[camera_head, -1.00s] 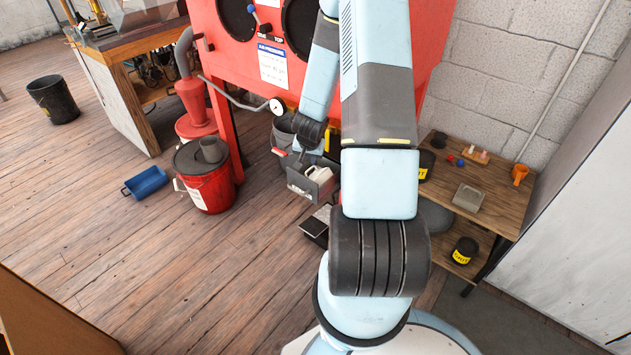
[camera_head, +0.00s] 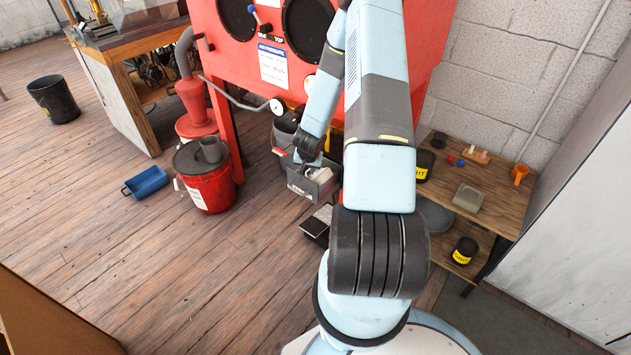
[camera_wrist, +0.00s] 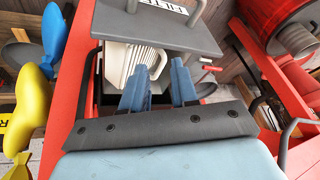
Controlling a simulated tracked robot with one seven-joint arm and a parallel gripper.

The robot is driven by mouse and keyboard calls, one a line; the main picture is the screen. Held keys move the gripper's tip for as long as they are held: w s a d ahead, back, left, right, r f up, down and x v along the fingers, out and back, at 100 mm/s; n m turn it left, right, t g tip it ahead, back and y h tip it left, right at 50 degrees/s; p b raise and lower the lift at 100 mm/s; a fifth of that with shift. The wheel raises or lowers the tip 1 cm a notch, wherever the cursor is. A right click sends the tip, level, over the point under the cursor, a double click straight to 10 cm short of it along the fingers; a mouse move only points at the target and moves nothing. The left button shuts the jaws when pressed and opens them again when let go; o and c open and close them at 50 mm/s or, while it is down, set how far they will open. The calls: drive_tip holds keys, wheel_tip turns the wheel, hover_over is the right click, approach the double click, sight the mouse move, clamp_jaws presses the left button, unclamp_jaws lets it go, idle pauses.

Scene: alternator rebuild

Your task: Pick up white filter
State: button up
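The white filter (camera_wrist: 128,60) is ribbed and sits in an open grey box (camera_wrist: 160,24) with a label on its front. In the head view, the filter (camera_head: 318,175) shows as a small pale shape inside the box (camera_head: 310,189), partly covered by my gripper. My gripper (camera_wrist: 160,75) has two blue fingers standing apart at the box opening. The left finger covers part of the filter's right side, and a thin edge of the filter shows between the fingers. I cannot tell whether either finger touches it.
The box is by a red cabinet (camera_head: 225,45). A red bucket (camera_head: 205,178) stands to its left. A wooden shelf table (camera_head: 490,185) with small items is at the right. Blue and yellow objects (camera_wrist: 35,100) hang close at the left in the wrist view.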

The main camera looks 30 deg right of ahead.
sight(308, 171)
drive_tip(key=shift+w+d+x, duration=0.1)
drive_tip(key=shift+x, duration=1.05)
drive_tip(key=shift+w+d+x, duration=0.1)
drive_tip(key=shift+x, duration=1)
drive_tip(key=shift+r, duration=0.1)
drive_tip(key=shift+c, duration=0.3)
clamp_jaws()
